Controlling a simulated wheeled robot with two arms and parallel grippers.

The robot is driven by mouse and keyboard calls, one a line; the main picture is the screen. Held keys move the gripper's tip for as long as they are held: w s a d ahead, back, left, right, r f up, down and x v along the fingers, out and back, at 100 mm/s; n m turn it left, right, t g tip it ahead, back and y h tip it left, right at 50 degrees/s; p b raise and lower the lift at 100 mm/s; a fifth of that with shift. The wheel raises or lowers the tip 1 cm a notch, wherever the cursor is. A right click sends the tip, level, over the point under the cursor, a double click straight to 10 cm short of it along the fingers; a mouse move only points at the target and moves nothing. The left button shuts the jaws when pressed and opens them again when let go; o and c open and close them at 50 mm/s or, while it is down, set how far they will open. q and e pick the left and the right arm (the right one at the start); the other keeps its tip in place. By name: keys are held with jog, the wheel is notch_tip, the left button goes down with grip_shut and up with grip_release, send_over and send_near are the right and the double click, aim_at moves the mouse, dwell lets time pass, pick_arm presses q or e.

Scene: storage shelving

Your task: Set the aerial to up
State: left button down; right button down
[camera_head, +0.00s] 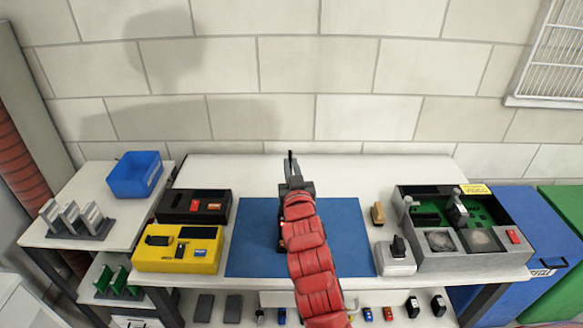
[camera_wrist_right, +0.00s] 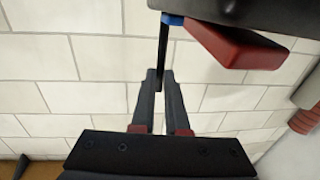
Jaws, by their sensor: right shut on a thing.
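The aerial (camera_head: 291,162) is a thin dark rod that stands nearly upright above the blue mat in the head view. In the right wrist view the aerial (camera_wrist_right: 163,45) runs from a blue joint (camera_wrist_right: 172,19) on a dark device (camera_wrist_right: 250,12) with a red block on it. My right gripper (camera_head: 292,180) is shut on the aerial, and in the wrist view its fingertips (camera_wrist_right: 159,80) close around the rod's end. In the head view my red right arm hides most of the device; a dark edge shows beside it. My left gripper is not in view.
The blue mat (camera_head: 250,225) lies on a white bench. A yellow device (camera_head: 150,262) and a black one (camera_head: 180,217) stand left of it. A grey open case (camera_head: 460,262) stands right. A blue bin (camera_head: 136,175) is at the back left. The bench behind the mat is clear.

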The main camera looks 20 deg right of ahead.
jog(key=shift+f, duration=0.1)
jog(key=c, duration=0.9)
grip_release()
jog(key=s, duration=0.3)
jog(key=s+a, duration=0.1)
jog(key=s, duration=0.1)
jog(key=shift+b, duration=0.35)
jog(key=shift+s+a+p, duration=0.3)
jog(key=shift+s+p, duration=1.6)
jog(key=shift+s, duration=0.1)
jog(key=shift+s+a+p, duration=0.25)
jog(key=shift+s+p, duration=1.65)
jog(key=shift+s, duration=0.15)
jog(key=shift+s+a+p, duration=0.3)
jog(key=shift+s+p, duration=1.6)
jog(key=shift+s, duration=0.1)
jog(key=shift+a, duration=0.1)
